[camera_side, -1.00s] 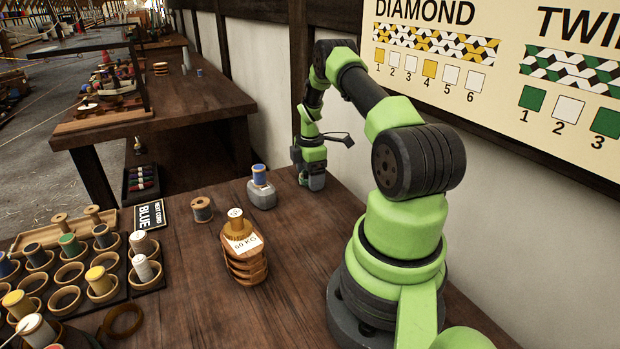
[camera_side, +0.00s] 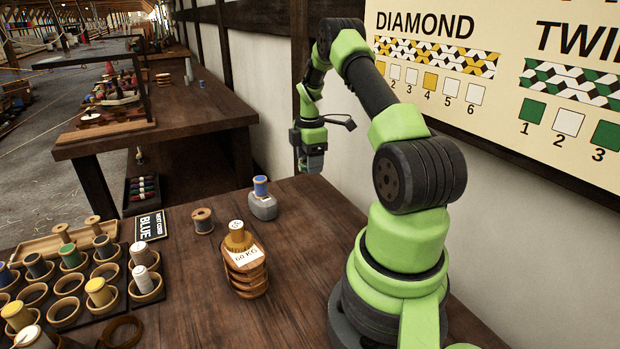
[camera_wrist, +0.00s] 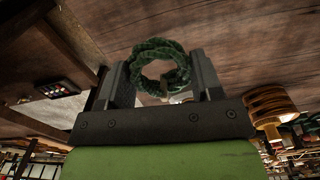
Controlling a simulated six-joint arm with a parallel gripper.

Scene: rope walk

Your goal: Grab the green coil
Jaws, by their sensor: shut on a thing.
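The green coil (camera_wrist: 138,66) is a dark green ring of twisted rope. In the wrist view it sits between the two dark fingers of my gripper (camera_wrist: 163,76), which is shut on it. Its open middle faces the camera. In the side view my gripper (camera_side: 312,168) hangs at the far edge of the table, near the wall. The coil cannot be made out there.
A blue spool on a grey stone (camera_side: 263,208) stands left of my gripper. A spool rack (camera_side: 120,297) fills the left. The table's middle right is clear.

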